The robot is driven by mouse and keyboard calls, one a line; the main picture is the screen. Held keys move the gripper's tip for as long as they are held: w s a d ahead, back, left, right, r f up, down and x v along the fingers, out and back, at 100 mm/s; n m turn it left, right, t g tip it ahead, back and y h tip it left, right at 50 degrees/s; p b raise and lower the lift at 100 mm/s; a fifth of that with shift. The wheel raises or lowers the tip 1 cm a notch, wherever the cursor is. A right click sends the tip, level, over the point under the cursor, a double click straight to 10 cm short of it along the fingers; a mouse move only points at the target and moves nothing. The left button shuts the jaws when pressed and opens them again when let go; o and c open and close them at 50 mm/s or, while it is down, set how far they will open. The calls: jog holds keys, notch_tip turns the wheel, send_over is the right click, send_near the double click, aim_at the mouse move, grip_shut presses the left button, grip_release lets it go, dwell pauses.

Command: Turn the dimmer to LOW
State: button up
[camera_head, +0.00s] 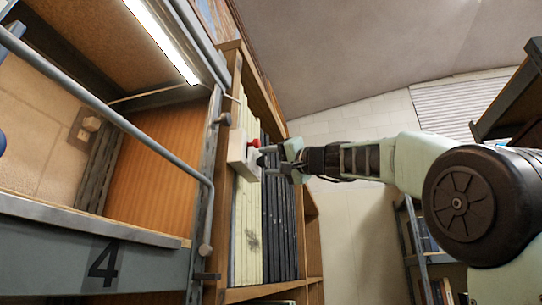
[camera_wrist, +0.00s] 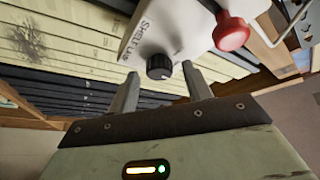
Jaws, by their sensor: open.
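The dimmer is a small black round knob (camera_wrist: 159,66) on a white box (camera_wrist: 170,28) marked with lettering that reads partly "SHELF". The box is fixed at the shelf upright and also shows in the head view (camera_head: 239,156). In the head view my gripper (camera_head: 270,160) is close to the box. The knob's setting is not readable.
Tall cream and black volumes (camera_head: 268,220) stand on the wooden shelf just behind and below the box. A grey metal rail (camera_head: 120,115) and a rack marked 4 (camera_head: 100,262) are at the left. A lit lamp strip (camera_head: 165,40) is above. Another rack (camera_head: 430,255) stands at the right.

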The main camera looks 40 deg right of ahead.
jog(key=c, duration=1)
